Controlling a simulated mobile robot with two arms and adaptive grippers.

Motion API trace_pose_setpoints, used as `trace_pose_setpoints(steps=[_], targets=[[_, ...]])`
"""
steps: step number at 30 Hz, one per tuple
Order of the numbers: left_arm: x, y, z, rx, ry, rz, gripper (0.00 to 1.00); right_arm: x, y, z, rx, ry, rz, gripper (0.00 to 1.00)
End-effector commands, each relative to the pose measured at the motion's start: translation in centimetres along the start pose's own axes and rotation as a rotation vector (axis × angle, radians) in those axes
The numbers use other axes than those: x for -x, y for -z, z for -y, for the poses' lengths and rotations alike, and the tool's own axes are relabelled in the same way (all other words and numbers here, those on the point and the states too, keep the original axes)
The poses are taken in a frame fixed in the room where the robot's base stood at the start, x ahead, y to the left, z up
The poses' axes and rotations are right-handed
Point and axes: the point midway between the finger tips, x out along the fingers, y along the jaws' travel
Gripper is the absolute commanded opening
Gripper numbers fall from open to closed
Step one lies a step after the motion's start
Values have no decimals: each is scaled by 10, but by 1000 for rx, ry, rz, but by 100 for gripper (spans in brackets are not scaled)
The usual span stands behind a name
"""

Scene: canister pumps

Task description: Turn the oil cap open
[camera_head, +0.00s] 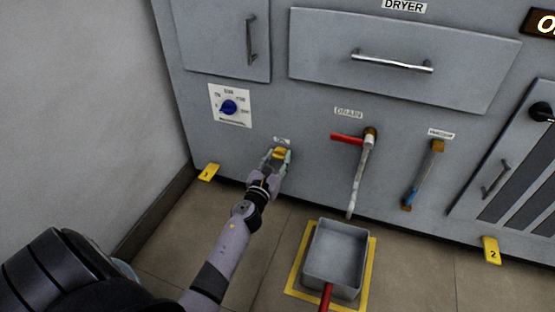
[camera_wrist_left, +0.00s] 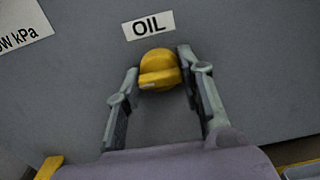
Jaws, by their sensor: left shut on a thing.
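The oil cap (camera_wrist_left: 158,70) is a yellow round knob with a raised grip bar, on the grey panel just under the OIL label (camera_wrist_left: 148,26). In the head view the oil cap (camera_head: 279,154) shows small at the end of my left arm. My left gripper (camera_head: 277,157) reaches it from below and in front. In the left wrist view the left gripper's fingers (camera_wrist_left: 160,72) stand on both sides of the cap, shut on it. The cap's grip bar lies nearly level in that view. My right gripper is not in view.
A blue knob (camera_head: 229,107) sits up and left of the cap. A grey pan (camera_head: 336,253) stands on the floor in a yellow outline. A wall (camera_head: 80,90) is on the left.

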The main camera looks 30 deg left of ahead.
Motion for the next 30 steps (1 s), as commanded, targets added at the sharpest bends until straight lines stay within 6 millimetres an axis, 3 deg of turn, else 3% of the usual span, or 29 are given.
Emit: trace_pose_setpoints(steps=[6,7,15,25,30], targets=[[1,2,0,-4,0,-3,7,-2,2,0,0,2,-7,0],[1,2,0,-4,0,-3,36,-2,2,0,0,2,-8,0],[0,1,0,-2,0,-1,54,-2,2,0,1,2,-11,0],[2,0,0,-1,0,-1,55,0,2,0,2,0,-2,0],[20,2,0,-3,1,-3,55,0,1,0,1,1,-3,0]])
